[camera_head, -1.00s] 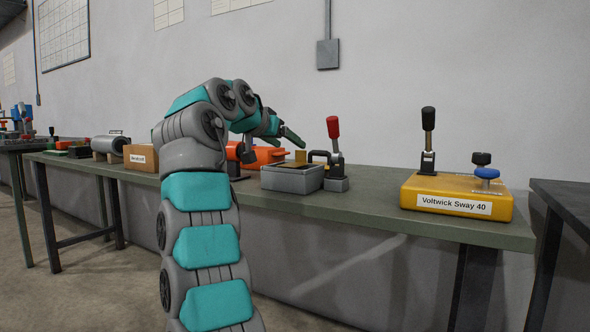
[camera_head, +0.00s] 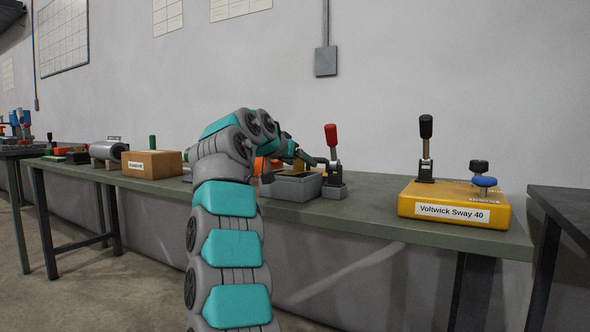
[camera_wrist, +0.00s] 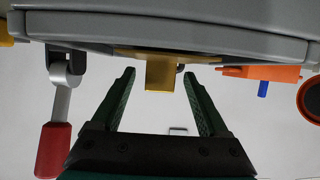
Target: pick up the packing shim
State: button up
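The packing shim appears to be the small brass-yellow block (camera_wrist: 160,75) in the wrist view. It shows at the rim of a grey box (camera_wrist: 170,35), between my fingertips in the picture. My gripper (camera_wrist: 160,84) is open, with a dark green finger on each side of the block and visible gaps. I see no contact. In the head view my gripper (camera_head: 297,152) is just above the grey box (camera_head: 292,187) on the bench, and the block is mostly hidden there.
A red-handled clamp (camera_head: 332,150) stands close to the right of the grey box. An orange object (camera_head: 264,165) is behind my arm. A cardboard box (camera_head: 152,164) is at left, and a yellow Voltwick Sway 40 unit (camera_head: 455,203) at right. The bench (camera_head: 365,208) is clear between clamp and yellow unit.

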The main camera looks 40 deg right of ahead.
grip_shut()
dwell(0.4)
jog(key=shift+r, duration=0.15)
